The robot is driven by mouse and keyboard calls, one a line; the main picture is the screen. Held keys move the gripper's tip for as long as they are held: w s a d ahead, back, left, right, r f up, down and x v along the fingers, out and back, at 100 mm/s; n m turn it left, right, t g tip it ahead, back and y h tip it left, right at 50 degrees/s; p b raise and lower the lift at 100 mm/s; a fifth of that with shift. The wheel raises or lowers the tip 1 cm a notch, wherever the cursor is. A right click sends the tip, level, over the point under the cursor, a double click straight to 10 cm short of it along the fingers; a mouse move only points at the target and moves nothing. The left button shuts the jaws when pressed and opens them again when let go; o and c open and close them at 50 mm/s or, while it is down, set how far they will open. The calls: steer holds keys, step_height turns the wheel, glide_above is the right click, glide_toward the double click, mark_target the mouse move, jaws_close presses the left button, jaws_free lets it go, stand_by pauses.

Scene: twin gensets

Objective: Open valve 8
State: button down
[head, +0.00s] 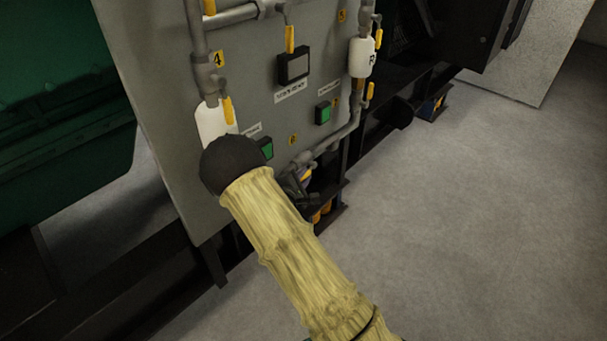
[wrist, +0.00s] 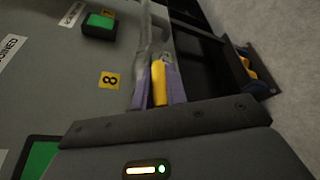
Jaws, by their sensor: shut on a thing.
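The handle sits close to a grey pipe (wrist: 145,35). The gripper body covers the lower part of the handle. In the head view my arm hides most of the gripper and the valve at the panel's lower edge. A small yellow label (head: 292,139) shows just above there, too small to read.
The grey panel (head: 160,85) carries green buttons (head: 323,113), a black-framed switch (head: 294,67), and other yellow valve handles (head: 228,110). Pipes run along both sides. A dark frame with yellow and blue parts (wrist: 262,83) stands at the right. Open concrete floor (head: 460,220) lies right of the panel.

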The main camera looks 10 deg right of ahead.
stand_by(0.3)
steer(key=c, duration=1.7)
jaws_free()
steer(key=p+v, duration=0.4)
steer(key=v, duration=1.3)
steer(key=shift+s+a, duration=0.15)
